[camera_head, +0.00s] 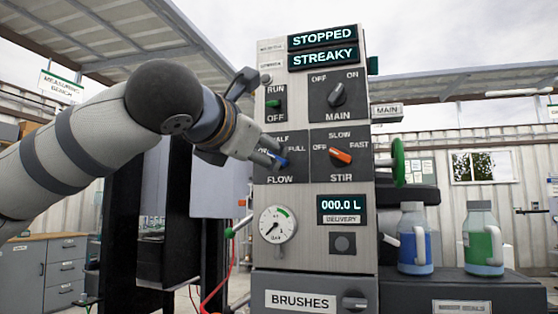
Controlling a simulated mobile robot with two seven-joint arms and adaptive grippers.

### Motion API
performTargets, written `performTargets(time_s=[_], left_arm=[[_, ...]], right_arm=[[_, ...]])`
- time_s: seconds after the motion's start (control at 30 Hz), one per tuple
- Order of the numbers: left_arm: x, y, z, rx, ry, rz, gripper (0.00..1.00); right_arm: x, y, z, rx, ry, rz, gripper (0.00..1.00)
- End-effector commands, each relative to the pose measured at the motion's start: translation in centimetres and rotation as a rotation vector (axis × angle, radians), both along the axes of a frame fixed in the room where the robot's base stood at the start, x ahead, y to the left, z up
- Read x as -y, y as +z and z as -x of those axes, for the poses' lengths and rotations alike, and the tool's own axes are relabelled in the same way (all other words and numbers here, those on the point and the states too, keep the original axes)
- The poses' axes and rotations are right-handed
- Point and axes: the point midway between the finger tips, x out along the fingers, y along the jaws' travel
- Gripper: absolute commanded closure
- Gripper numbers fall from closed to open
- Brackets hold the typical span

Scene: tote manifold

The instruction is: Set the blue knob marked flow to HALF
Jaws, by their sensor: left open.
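The blue knob (283,161) sits on the dark FLOW plate (281,179) on the control panel, left of the orange STIR knob. My left gripper (270,156) reaches in from the left, right at the blue knob, with its fingers open. It covers much of the knob, so I cannot tell whether the fingers touch it or exactly where the knob points. The FULL label and part of the HALF label show above; the rest of the plate's left side is hidden. My right gripper is not in view.
The orange STIR knob (341,156) is close on the right, the black MAIN knob (338,94) above it. A green RUN/OFF switch (274,104) is above the gripper. A pressure gauge (277,225) is below. Displays (323,47) read STOPPED and STREAKY. Two bottles (414,240) stand right.

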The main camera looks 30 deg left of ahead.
Motion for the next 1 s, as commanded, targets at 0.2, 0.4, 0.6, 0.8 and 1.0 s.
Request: performTargets(time_s=[0.2,0.4,0.6,0.8,1.0], left_arm=[[-1.3,-0.4,-5.8,-0.01,0.003,-0.003,0.42],[-2.1,-0.2,-9.1,-0.005,0.001,-0.003,0.42],[-2.3,-0.2,-9.9,-0.004,0.0,-0.005,0.42],[-2.3,-0.2,-9.9,-0.004,0.0,-0.005,0.53],[-2.3,-0.2,-9.9,-0.004,0.001,-0.005,0.9]], right_arm=[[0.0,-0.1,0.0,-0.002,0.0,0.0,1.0],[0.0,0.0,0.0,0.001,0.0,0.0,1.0],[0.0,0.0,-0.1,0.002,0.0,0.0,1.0],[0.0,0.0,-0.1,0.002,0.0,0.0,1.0],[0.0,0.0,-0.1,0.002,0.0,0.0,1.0]])
